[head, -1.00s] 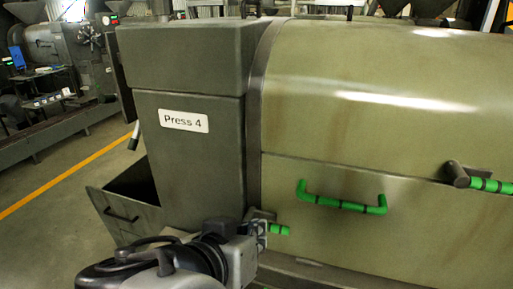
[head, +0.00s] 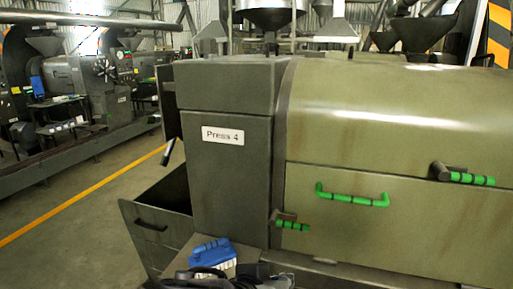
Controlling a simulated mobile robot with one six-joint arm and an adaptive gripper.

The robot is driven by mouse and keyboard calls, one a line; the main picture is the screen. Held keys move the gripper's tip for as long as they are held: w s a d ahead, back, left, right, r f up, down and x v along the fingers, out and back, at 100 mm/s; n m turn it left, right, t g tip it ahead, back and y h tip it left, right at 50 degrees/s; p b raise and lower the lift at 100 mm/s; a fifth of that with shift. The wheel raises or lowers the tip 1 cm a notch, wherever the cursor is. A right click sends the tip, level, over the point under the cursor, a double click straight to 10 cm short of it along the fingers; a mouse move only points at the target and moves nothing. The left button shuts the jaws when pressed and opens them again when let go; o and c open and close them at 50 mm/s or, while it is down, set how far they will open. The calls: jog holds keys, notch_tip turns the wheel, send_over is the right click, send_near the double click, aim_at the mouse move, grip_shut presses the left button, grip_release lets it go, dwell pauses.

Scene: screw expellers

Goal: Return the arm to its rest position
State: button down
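My arm shows only as dark parts at the bottom edge of the head view. The part at its right end, likely my gripper (head: 272,281), is mostly cut off by the frame, so its fingers cannot be made out. It is below the small green-gripped lever (head: 293,226) on the press and apart from it. The press, labelled Press 4 (head: 223,136), has a dark box-shaped end and an olive rounded cover (head: 390,110).
A green handle (head: 352,200) and another green-gripped lever (head: 466,178) stick out from the press front. A blue object (head: 212,251) lies close behind my arm. An open dark bin (head: 155,222) stands at left. The floor (head: 60,205) with a yellow line is clear.

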jog(key=s+d+f+n+g+y, duration=0.2)
jog(key=s+d+f+y, duration=0.3)
jog(key=s+d, duration=0.4)
jog(key=shift+s+d+f+g, duration=0.15)
jog(key=shift+d+f+g, duration=0.35)
jog(key=shift+g, duration=0.4)
